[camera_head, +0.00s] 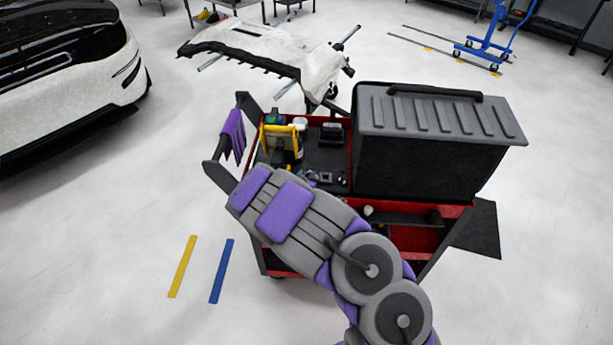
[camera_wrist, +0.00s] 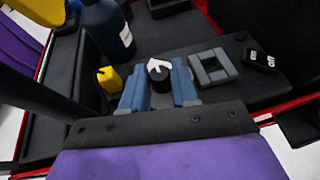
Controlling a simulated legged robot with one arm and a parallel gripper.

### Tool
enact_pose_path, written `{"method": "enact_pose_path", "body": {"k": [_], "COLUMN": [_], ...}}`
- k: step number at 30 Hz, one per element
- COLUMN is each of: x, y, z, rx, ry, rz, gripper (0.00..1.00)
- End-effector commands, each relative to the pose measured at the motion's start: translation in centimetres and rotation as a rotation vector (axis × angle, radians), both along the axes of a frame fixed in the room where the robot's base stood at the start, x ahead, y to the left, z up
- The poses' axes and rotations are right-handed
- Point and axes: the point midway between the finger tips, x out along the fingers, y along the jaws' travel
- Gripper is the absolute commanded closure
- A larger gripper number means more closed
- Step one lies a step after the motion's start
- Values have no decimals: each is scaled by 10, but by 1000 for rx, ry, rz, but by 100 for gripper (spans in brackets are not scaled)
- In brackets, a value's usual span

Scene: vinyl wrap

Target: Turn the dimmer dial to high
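The dimmer dial (camera_wrist: 158,72) is a small black knob with a white arrow-shaped pointer on top, in the middle of the wrist view. My gripper (camera_wrist: 158,82) has its two blue fingers apart, one on each side of the dial. A small gap seems to show at the fingertips; whether a finger touches the dial lower down I cannot tell. The pointer aims toward the upper part of the wrist view. No low or high marks are readable. In the head view my arm reaches over the cart, and the dial and fingertips cannot be made out.
A grey square frame (camera_wrist: 213,68) and a black on/off switch (camera_wrist: 260,60) lie right of the dial. A yellow item (camera_wrist: 110,80) and a dark bottle (camera_wrist: 106,30) stand left. The red cart (camera_head: 435,240) carries a large black box (camera_head: 430,150) on its right.

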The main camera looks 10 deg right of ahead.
Motion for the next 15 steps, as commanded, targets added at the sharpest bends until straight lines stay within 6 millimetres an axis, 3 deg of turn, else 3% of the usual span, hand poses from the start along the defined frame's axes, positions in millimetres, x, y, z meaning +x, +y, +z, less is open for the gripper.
{"method": "enact_pose_path", "body": {"k": [6, 15], "x": [0, 3], "y": [1, 3], "z": [0, 1], "rx": [0, 0], "ry": [0, -8], "rz": [2, -49], "gripper": [100, 100]}}
